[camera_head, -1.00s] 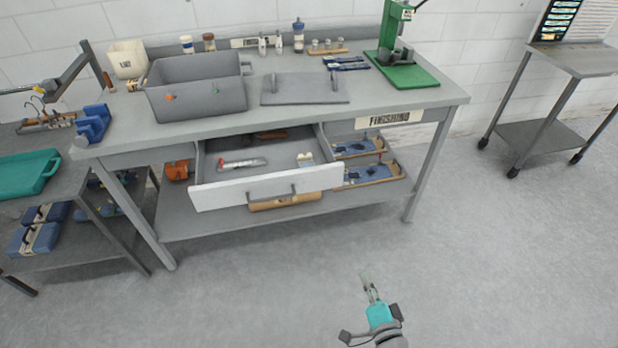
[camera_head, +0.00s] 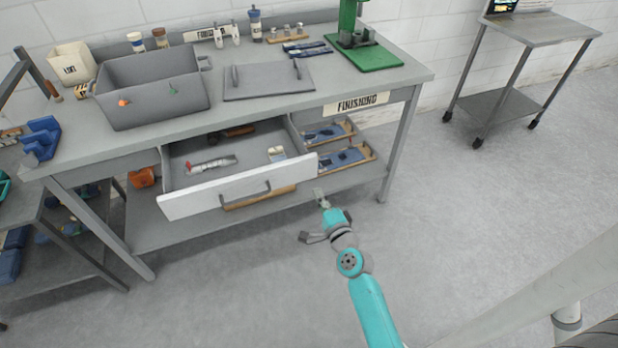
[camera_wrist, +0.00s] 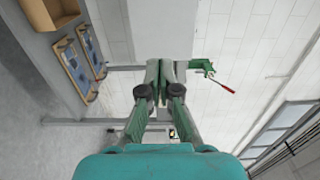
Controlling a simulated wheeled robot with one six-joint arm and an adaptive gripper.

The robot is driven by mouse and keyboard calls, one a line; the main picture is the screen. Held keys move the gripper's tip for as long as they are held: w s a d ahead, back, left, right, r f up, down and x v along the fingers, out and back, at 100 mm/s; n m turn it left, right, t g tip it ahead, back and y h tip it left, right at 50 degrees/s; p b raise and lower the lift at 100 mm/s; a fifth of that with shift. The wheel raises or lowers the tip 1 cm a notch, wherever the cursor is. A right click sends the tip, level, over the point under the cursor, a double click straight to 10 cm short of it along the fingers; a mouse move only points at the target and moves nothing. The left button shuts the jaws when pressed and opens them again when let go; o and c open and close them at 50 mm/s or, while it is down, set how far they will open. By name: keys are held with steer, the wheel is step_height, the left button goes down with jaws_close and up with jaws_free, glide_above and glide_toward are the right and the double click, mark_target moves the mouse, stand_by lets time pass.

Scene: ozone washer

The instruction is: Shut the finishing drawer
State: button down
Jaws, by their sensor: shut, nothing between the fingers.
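The bench (camera_head: 428,77) carries a grey bin (camera_head: 155,105), a grey lidlike plate (camera_head: 268,82) and a green press (camera_head: 365,57). Trays (camera_head: 349,168) with blue tools sit under the bench right of the drawer. A bench leg (camera_head: 397,150) stands beyond my gripper.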

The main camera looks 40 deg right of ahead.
mark_target(306, 171)
steer(key=x, duration=0.7)
steer(key=shift+w, duration=0.25)
steer(key=shift+d, duration=0.1)
